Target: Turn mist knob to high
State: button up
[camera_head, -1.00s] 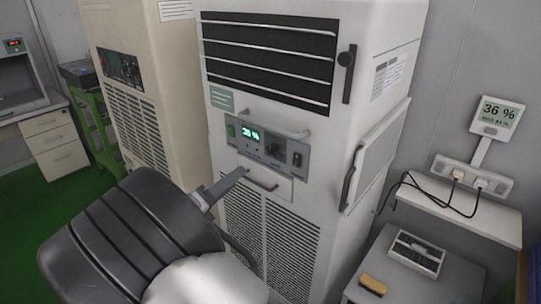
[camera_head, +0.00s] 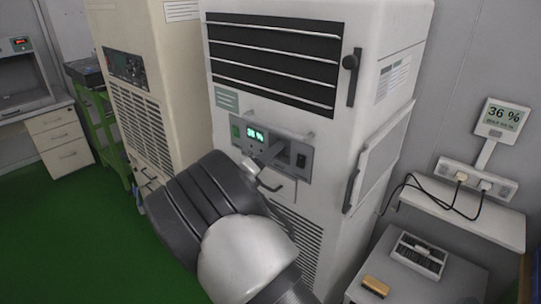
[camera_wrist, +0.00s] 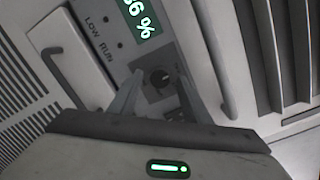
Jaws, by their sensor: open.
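The mist knob (camera_wrist: 160,78) is a small dark round knob with a pale pointer mark, set in a dark square on the grey control panel (camera_wrist: 180,58). In the wrist view my gripper (camera_wrist: 158,88) is open, with one finger to each side of the knob. I cannot tell whether the fingers touch it. In the head view my gripper (camera_head: 264,157) is at the front of the panel (camera_head: 291,169) and hides the knob. The green display (camera_wrist: 143,20) above the knob reads about 36 %, and also shows in the head view (camera_head: 256,134).
A black switch (camera_head: 301,160) is on the panel's right. A drawer-like handle (camera_head: 270,187) is below the panel and a bar handle (camera_wrist: 215,62) is beside it. A wall meter (camera_head: 503,115) reads 36 %. A beige cabinet (camera_head: 145,60) stands at left. Green floor (camera_head: 60,220) is clear.

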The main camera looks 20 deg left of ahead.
jog(key=c, duration=1)
jog(key=shift+c, duration=0.2)
